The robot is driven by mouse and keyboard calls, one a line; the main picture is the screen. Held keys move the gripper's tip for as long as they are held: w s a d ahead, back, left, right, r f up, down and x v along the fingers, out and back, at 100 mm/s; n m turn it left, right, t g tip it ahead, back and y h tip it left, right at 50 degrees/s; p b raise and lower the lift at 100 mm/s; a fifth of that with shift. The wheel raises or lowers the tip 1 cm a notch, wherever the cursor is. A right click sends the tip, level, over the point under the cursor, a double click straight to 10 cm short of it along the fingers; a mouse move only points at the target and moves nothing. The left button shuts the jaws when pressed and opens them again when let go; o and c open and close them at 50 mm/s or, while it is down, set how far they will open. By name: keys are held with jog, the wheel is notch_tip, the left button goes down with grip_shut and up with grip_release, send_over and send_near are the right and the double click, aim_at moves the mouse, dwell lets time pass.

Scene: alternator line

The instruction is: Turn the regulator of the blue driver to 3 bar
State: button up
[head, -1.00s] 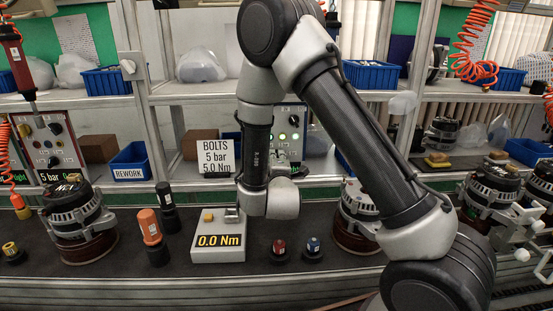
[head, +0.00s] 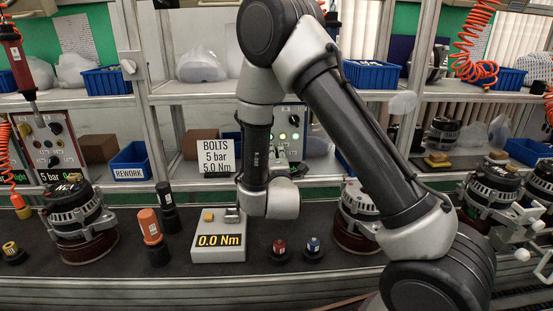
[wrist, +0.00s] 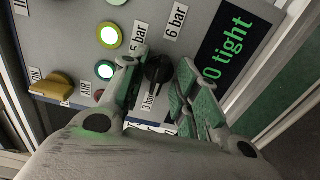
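The regulator is a black knob (wrist: 158,70) on a grey panel (wrist: 75,40) in the wrist view. Labels for 3 bar (wrist: 148,101), 5 bar and 6 bar stand around it. The knob's narrow end appears to point down near the 3 bar label, but its exact setting is hard to tell. My gripper (wrist: 158,76) is open, with one finger on each side of the knob; I see gaps and cannot tell any contact. I cannot make out the blue driver.
Two lit green lamps (wrist: 105,70) and a yellow switch (wrist: 50,86) sit left of the knob; a display (wrist: 236,48) reading "0 tight" is right. In the head view, a BOLTS sign (head: 216,155) reads 5 bar, 5.0 Nm. A 0.0 Nm tester (head: 218,242) and alternators (head: 76,215) stand in front.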

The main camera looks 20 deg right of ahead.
jog(key=s+a, duration=0.2)
jog(key=s, duration=0.9)
jog(key=shift+s+a, duration=0.15)
jog(key=shift+s, duration=0.25)
jog(key=d+r+m+g+y, duration=0.3)
jog(key=r+m+g+y, duration=0.35)
jog(key=m, duration=0.25)
jog(key=s+d+r+m+g+h, duration=0.1)
jog(key=s+d, duration=0.3)
jog(key=s, duration=0.4)
jog(key=s+d+r+m+g+h, duration=0.1)
jog(key=s+d+r+m+g, duration=0.2)
jog(key=s, duration=0.4)
jog(key=s+d+r+m+g+h, duration=0.1)
jog(key=s+d+r+m+g, duration=0.2)
jog(key=s+d, duration=0.4)
jog(key=shift+s+d+r, duration=0.2)
jog(key=shift+s+r, duration=0.4)
jog(key=shift+s, duration=0.2)
